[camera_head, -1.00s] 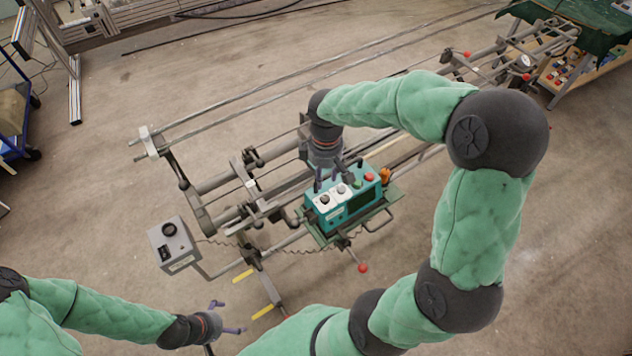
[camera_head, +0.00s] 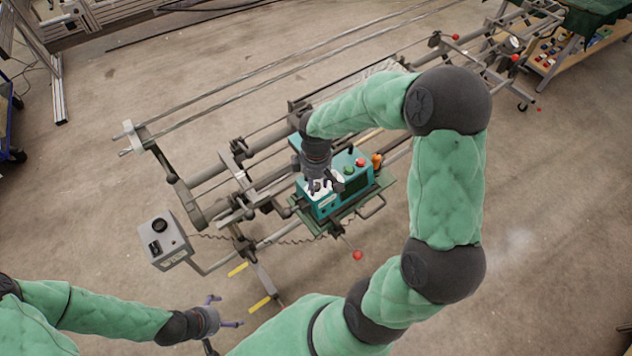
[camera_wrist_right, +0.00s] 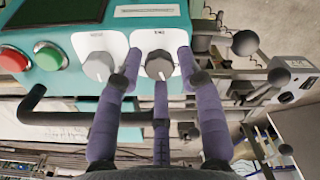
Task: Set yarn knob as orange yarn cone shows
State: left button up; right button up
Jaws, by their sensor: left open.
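The teal control box (camera_head: 328,207) stands on the rail frame. In the right wrist view it (camera_wrist_right: 60,30) carries a light grey knob (camera_wrist_right: 99,66) and a darker grey knob (camera_wrist_right: 159,64) on white plates. The plate lettering is too small to read surely. My right gripper (camera_wrist_right: 159,56) is open, with purple fingers on both sides of the darker knob and small gaps showing. In the head view this gripper (camera_head: 324,186) covers the knobs. The orange yarn cone (camera_head: 377,160) stands at the box's far right end. My left gripper (camera_head: 223,311) is open and empty at lower left.
The box also has a green button (camera_wrist_right: 50,56), a red button (camera_wrist_right: 14,59) and a dark screen (camera_wrist_right: 50,10). A grey box with a dial (camera_head: 161,240) stands left on the frame. A red ball-ended lever (camera_head: 357,255) sticks out in front. The floor at right is clear.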

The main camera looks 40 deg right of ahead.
grip_shut()
jog(key=shift+m, duration=0.4)
jog(key=m+b, duration=0.1)
jog(key=m, duration=0.2)
jog(key=shift+b, duration=0.35)
jog(key=shift+m+b, duration=0.6)
jog(key=shift+m, duration=1.4)
jog(key=shift+r, duration=0.1)
grip_release()
